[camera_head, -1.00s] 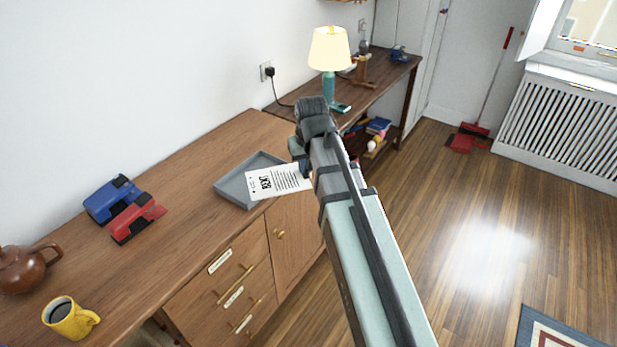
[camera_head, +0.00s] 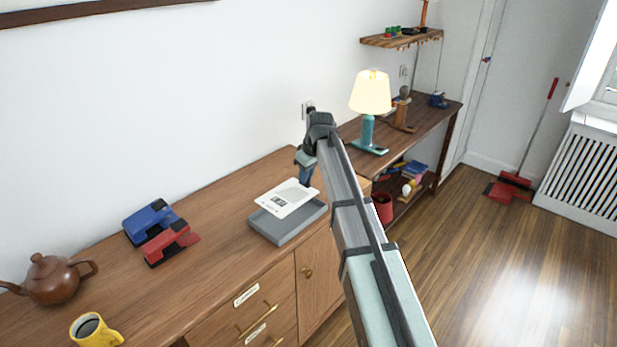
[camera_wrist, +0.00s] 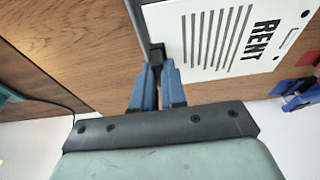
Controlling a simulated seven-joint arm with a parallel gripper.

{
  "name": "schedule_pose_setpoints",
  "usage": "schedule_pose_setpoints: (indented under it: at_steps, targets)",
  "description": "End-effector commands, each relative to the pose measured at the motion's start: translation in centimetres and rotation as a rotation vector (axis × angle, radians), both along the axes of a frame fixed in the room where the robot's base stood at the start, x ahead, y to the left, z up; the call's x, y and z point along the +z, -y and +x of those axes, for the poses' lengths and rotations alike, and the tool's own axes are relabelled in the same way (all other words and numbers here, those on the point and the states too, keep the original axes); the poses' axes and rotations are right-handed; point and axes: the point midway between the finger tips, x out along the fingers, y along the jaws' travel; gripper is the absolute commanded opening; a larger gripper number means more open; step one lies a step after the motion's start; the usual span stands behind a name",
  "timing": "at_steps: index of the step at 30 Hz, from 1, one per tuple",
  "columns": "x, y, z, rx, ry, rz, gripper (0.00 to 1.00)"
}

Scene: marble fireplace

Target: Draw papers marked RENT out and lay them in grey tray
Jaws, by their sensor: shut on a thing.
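A white paper (camera_head: 287,197) is held in my gripper (camera_head: 305,176). In the wrist view the paper (camera_wrist: 215,45) reads RENT, and my gripper (camera_wrist: 158,85) is shut on its edge, with blue fingers. In the head view the paper is above the back part of the grey tray (camera_head: 300,229), which sits on the wooden cabinet top. The front part of the tray floor shows and looks bare; the rest is hidden under the paper. I cannot tell whether the paper touches the tray's rim.
A blue hole punch (camera_head: 150,222) and a red one (camera_head: 168,243) stand left of the tray. A brown teapot (camera_head: 52,279) and a yellow mug (camera_head: 93,330) are farther left. A lit lamp (camera_head: 370,95) stands on the side table behind my arm.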

Motion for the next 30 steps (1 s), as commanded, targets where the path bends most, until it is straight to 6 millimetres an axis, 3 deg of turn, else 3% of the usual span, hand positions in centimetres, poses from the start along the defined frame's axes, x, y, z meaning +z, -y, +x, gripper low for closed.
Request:
schedule_pose_setpoints:
  at_steps: [30]
  targets:
    - [-7.2,0.0,0.0,-0.003,0.000,0.000,0.00]
